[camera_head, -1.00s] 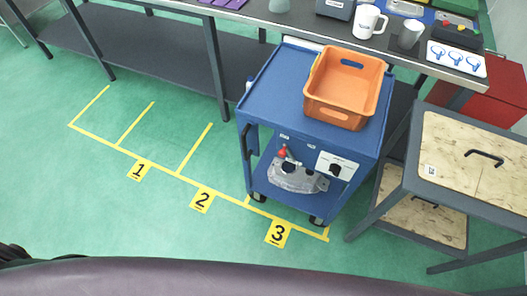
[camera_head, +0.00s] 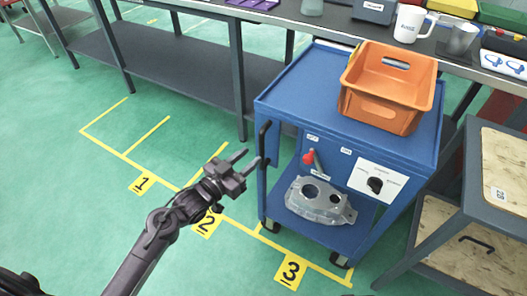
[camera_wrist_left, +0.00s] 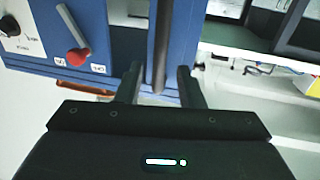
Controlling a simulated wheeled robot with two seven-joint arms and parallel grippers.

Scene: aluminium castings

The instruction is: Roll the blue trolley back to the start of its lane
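The blue trolley (camera_head: 292,98) stands in the floor bay marked 3, at the right end of the yellow lane (camera_head: 165,181). It carries an orange crate (camera_head: 385,112) on top and a grey casting (camera_head: 318,203) on its lower shelf. Its dark upright handle (camera_head: 263,145) is on its left side. My left gripper (camera_head: 246,162) is open beside the handle. In the left wrist view the fingers (camera_wrist_left: 158,85) stand apart, with the handle bar (camera_wrist_left: 161,45) upright between them and gaps on both sides. My right gripper is not in view.
A long grey workbench (camera_head: 190,75) runs behind the trolley. A wood-topped grey stand (camera_head: 505,170) is close at the trolley's right. Lane bays 1 and 2 left of the trolley hold no objects, though my left arm reaches over them.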

